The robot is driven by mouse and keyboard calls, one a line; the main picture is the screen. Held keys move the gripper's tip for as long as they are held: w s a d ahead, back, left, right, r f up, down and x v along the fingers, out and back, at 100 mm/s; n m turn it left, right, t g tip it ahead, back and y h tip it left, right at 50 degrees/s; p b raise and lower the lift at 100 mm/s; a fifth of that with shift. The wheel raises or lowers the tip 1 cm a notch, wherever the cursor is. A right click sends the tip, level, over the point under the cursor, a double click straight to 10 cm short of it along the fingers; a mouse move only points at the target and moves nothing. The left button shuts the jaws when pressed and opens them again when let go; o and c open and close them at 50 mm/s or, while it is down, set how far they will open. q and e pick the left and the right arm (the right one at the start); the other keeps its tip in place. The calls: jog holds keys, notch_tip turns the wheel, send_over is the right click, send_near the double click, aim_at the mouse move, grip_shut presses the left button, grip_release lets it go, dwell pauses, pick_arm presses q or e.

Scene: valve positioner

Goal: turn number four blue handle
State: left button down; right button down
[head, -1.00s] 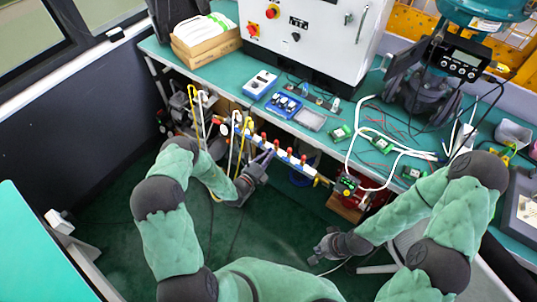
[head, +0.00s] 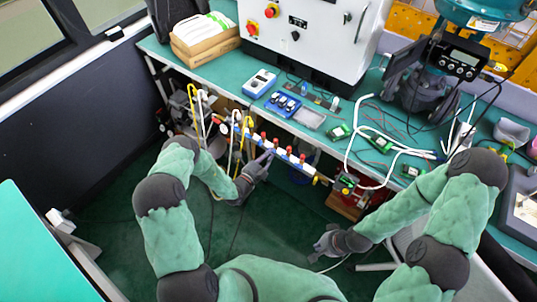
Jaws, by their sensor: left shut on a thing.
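A white manifold pipe (head: 313,174) runs below the front edge of the bench, with several red knobs (head: 289,150) on top and small blue handles along it. The handles are small and I cannot read their numbers. My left gripper (head: 266,157) reaches up to the middle of the manifold and is shut on a blue handle, which its fingers mostly hide. My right gripper (head: 322,246) hangs low over the floor, away from the manifold. Its fingers are too small to tell whether they are open.
Yellow and white hoses (head: 194,100) rise at the manifold's left end. A red device (head: 350,197) stands at its right end. The green bench (head: 222,70) above carries a control cabinet (head: 320,35), circuit boards and cables. The dark green floor (head: 285,215) between my arms is clear.

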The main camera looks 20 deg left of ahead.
dwell(0.4)
pick_arm(q)
jog(key=c, duration=1.2)
grip_release()
jog(key=shift+s+a, duration=0.1)
jog(key=v, duration=1.1)
jog(key=shift+s, duration=0.4)
jog(key=shift+a, duration=0.1)
